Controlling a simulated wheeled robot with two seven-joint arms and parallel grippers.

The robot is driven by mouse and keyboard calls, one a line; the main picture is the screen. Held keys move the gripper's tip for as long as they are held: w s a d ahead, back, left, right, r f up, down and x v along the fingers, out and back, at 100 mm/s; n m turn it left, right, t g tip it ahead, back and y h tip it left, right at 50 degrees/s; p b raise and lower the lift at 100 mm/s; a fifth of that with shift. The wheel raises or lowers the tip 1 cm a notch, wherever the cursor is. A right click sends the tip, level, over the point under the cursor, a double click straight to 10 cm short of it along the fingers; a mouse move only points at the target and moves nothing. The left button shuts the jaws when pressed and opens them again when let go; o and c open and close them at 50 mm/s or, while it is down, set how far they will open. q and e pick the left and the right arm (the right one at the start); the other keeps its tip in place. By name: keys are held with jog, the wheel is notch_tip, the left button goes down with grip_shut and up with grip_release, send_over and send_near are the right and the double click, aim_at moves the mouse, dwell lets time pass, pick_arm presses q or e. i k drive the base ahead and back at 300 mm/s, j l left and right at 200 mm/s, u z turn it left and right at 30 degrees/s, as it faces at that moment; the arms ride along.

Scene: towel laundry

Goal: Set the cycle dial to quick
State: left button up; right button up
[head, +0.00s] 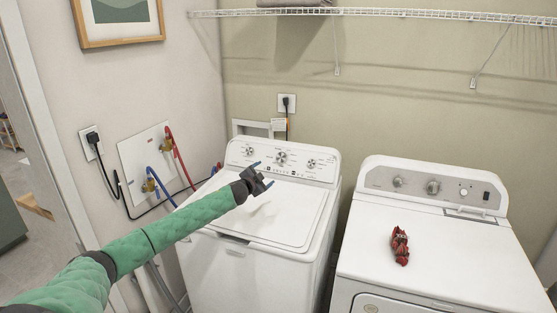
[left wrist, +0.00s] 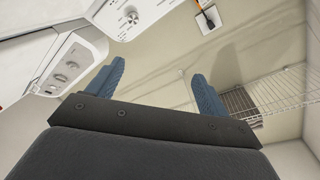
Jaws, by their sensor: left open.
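The white washer (head: 262,215) stands at the left with its lid shut. Its control panel carries several knobs: a left dial (head: 249,151), a larger centre dial (head: 281,157) and a right dial (head: 311,163). The dial markings are too small to read. My left gripper (head: 262,176) is open and empty over the back of the lid, in front of the panel and apart from the dials. In the left wrist view its blue fingers (left wrist: 155,92) are spread, and a washer panel knob (left wrist: 132,17) shows at the top. My right gripper is not in view.
A white dryer (head: 440,250) stands at the right with a crumpled red cloth (head: 400,245) on top. Hoses and valves (head: 158,165) are on the left wall. A wire shelf (head: 400,13) runs above.

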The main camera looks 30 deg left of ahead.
aim_at(281, 158)
jog(key=i+j, duration=0.8)
